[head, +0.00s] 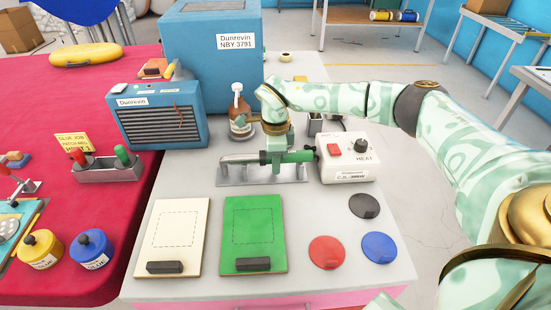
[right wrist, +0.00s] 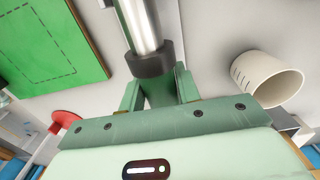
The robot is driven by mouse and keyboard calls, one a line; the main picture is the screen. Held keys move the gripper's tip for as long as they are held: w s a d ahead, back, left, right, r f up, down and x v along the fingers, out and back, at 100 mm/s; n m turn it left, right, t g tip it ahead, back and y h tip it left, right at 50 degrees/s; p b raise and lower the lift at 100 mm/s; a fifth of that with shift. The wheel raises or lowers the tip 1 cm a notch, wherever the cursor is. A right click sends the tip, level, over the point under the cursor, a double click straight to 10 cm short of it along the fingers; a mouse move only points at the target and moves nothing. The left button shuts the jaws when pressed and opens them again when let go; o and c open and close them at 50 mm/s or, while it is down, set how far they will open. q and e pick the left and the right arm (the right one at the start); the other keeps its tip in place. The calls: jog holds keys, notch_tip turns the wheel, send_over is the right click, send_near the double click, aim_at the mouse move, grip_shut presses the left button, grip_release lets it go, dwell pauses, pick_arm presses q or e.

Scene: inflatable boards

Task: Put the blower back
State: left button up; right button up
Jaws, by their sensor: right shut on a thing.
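The blower (head: 300,156) has a green handle, a dark collar and a silver nozzle pointing left in the head view. My right gripper (head: 277,163) is shut around its green handle. In the right wrist view the blower's silver barrel (right wrist: 142,22) runs away from between my right gripper's fingers (right wrist: 158,92). A grey metal stand (head: 262,175) lies on the bench right at the blower. I cannot tell whether the blower touches the stand. The white heat box (head: 347,160) with a red switch and black knob stands to the right. My left gripper is not in view.
A cream board (head: 173,225) and a green board (head: 253,220) lie in front, with red, blue and black discs to their right. A brown pump bottle (head: 238,120) stands behind the stand. A slotted cream cup (right wrist: 265,78) shows in the right wrist view.

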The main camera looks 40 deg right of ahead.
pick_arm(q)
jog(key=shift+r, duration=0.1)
pick_arm(e)
jog(key=shift+f, duration=0.2)
dwell(0.5)
jog(key=o, duration=1.5)
jog(key=shift+o, duration=0.2)
jog(key=shift+r, duration=0.1)
jog(key=shift+r+p, duration=2.45)
jog(key=shift+r, duration=0.5)
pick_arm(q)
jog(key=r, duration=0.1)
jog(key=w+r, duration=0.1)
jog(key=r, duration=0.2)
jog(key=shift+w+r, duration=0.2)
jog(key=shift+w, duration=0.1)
pick_arm(e)
jog(key=shift+f, duration=0.1)
